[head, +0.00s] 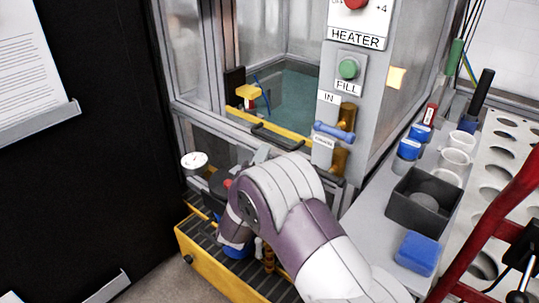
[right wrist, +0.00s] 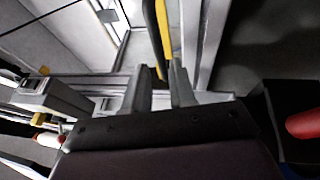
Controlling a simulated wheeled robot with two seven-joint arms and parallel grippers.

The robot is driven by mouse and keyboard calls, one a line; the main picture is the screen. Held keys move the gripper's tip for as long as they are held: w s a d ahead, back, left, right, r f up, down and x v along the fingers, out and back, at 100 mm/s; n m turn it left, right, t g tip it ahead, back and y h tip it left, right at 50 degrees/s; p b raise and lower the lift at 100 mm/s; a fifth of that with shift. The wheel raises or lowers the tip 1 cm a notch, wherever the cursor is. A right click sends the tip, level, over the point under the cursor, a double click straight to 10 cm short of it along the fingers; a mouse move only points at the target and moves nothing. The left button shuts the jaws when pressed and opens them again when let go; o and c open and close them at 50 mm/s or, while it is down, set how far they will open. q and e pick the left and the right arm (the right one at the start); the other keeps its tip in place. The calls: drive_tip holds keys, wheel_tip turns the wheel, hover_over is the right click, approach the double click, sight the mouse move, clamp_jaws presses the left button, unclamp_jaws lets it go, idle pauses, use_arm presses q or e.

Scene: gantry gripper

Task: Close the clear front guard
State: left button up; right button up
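The front of the machine has an opening with a greenish tank inside. The clear front guard (head: 215,150) appears to be the framed pane below this opening, with a yellow top edge (head: 245,118) and a black bar handle (head: 278,137). My right gripper (head: 264,153) is just below the handle in the head view, mostly hidden by my own wrist. In the right wrist view its two grey fingers (right wrist: 159,82) stand apart. A black and yellow bar (right wrist: 160,38) reaches down between or just beyond the fingertips; contact cannot be told. My left gripper is not in view.
A blue handle (head: 334,132) and the green FILL button (head: 348,69) are on the post at right. A gauge (head: 194,160) and a yellow-edged base (head: 196,250) are at lower left. The right shelf holds cups and a dark box (head: 424,198). A red frame (head: 490,235) stands at far right.

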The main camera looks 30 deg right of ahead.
sight(271, 141)
drive_tip(key=b+x, duration=0.1)
drive_tip(key=x, duration=0.4)
drive_tip(key=shift+b, duration=0.3)
clamp_jaws()
